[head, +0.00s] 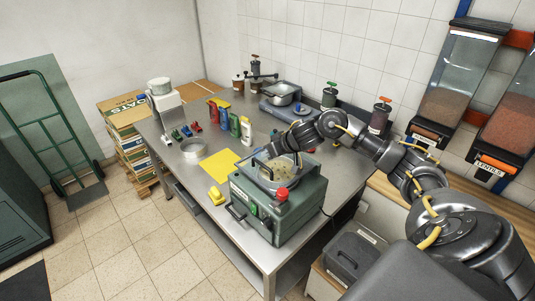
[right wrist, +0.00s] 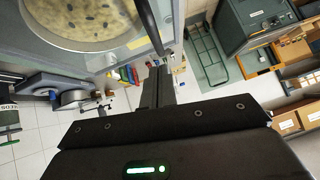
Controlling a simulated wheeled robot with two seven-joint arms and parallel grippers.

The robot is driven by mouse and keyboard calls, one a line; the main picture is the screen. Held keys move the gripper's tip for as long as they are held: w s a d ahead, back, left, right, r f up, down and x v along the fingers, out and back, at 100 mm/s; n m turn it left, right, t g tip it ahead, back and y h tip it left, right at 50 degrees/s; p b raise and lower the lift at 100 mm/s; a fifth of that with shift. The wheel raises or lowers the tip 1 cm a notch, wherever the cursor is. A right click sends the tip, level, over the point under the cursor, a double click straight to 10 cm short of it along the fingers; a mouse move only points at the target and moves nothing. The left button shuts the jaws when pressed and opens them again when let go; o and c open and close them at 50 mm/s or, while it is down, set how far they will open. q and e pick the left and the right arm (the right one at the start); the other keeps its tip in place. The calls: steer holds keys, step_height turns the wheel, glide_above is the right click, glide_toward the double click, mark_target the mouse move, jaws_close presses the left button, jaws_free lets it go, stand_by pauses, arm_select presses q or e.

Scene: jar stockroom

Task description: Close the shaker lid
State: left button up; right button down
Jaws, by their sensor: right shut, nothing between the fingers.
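The shaker (head: 285,217) is a green box with a red knob, near the front right corner of the steel table. On top is a round pan of pale, speckled contents (head: 283,170), with a grey rim and a dark curved bar (head: 262,169). My right gripper (head: 270,152) is just above the pan's far left side, shut and empty. In the right wrist view, the pan (right wrist: 85,20) fills the upper left and the dark bar (right wrist: 150,25) passes close to the fingers. How far the lid is open is unclear. My left gripper is out of view.
A yellow mat (head: 218,165) and a yellow item (head: 216,195) lie left of the shaker. Several coloured bottles, a round metal dish (head: 193,148) and a scale with a pan (head: 283,93) stand farther back. A grey bin (head: 355,257) is right of the table.

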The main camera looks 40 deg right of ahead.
steer(key=b+v, duration=0.3)
steer(key=v, duration=0.8)
steer(key=shift+w+r, duration=0.3)
steer(key=shift+w, duration=0.1)
steer(key=shift+a, duration=0.1)
